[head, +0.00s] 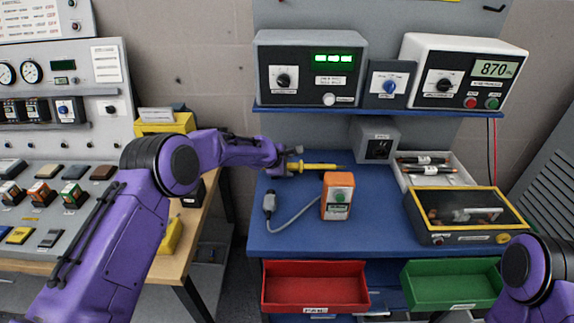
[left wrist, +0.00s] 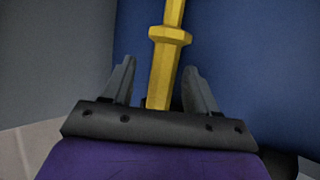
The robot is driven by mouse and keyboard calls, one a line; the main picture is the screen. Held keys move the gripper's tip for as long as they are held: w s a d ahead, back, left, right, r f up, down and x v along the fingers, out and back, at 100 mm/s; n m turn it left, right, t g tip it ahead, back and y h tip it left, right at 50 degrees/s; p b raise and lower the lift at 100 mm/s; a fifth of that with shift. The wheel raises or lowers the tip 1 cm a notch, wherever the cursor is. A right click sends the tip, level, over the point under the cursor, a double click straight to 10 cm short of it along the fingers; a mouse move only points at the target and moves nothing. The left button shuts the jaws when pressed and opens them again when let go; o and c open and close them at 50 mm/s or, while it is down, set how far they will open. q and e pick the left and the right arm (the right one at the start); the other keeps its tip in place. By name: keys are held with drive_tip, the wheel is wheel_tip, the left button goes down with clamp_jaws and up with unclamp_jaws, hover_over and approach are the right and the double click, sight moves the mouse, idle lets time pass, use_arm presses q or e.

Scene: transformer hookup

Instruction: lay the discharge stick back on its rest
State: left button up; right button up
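The discharge stick (head: 318,166) has a yellow handle and a thin dark end. It lies roughly level over the back left of the blue bench, pointing right. My left gripper (head: 294,160) is at the handle's left end. In the left wrist view, the yellow handle (left wrist: 164,75) runs between the two fingers of the left gripper (left wrist: 160,75), with a gap showing on each side, so the fingers look open around it. I cannot tell whether the stick touches a support. The rest is not clearly identifiable. My right gripper is out of view; only part of the right arm shows.
An orange box (head: 338,196) with a cabled grey probe (head: 269,204) stands on the bench (head: 385,222). A grey box (head: 375,139) stands behind. A white tray (head: 403,178) and a lidded yellow-edged case (head: 468,238) fill the right. Instruments sit on the shelf above.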

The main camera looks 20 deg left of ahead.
use_arm(q)
drive_tip(key=b+v, duration=0.1)
drive_tip(key=v, duration=0.9)
drive_tip(key=shift+s+b, duration=0.15)
drive_tip(key=shift+b, duration=0.15)
drive_tip(key=shift+a+r, duration=0.1)
drive_tip(key=shift+a, duration=0.05)
